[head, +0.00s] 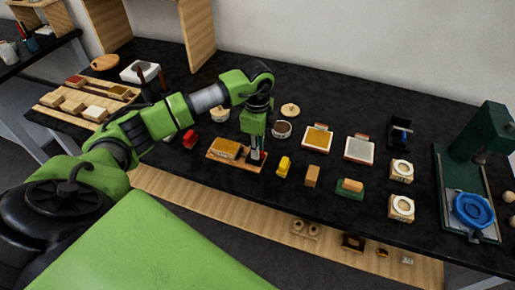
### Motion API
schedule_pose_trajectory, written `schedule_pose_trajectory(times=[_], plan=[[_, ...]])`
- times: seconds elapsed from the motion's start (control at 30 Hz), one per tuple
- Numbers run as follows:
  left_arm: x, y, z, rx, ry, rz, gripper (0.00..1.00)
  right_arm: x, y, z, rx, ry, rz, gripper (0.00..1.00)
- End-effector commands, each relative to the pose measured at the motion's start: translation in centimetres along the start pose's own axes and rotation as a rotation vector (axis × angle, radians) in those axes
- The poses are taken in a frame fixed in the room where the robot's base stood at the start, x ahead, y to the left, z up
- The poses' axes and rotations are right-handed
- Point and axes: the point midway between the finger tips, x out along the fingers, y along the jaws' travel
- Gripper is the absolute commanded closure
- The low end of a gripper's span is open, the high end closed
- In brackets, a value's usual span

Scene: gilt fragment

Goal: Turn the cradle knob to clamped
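A low wooden cradle (226,158) stands near the front edge of the black table, left of its middle. A golden-tan block (227,148) lies on it. My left gripper (257,158) points down at the cradle's right end. Its fingers are very small here, and a bit of red shows beside them. The knob itself is mostly hidden by the gripper, so its setting cannot be read. I cannot tell whether the fingers touch it or are closed. My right gripper is out of view.
A yellow item (284,166) stands just right of the cradle, a red one (190,139) to its left. Framed pads (317,138), wooden blocks (401,208) and a green press (478,140) with a blue wheel (473,210) are farther right. Bare table lies between them.

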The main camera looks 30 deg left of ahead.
Motion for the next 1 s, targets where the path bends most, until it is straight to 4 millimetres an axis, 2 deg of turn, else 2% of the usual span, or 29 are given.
schedule_pose_trajectory(times=[0.33,0.47,0.57,0.8,1.0], plan=[[0.0,0.1,-0.1,0.002,0.001,0.002,0.74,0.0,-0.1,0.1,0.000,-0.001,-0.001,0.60],[-0.8,0.0,-0.1,0.001,0.002,0.000,0.74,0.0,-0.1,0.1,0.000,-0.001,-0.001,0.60],[-2.4,-0.1,-0.1,0.002,0.003,-0.002,0.74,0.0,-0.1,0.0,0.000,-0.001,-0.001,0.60],[-7.5,-0.1,0.0,0.002,0.002,-0.003,0.74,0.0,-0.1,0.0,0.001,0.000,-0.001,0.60],[-10.8,-0.1,0.0,0.001,0.002,-0.001,0.74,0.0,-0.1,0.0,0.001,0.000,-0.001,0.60]])
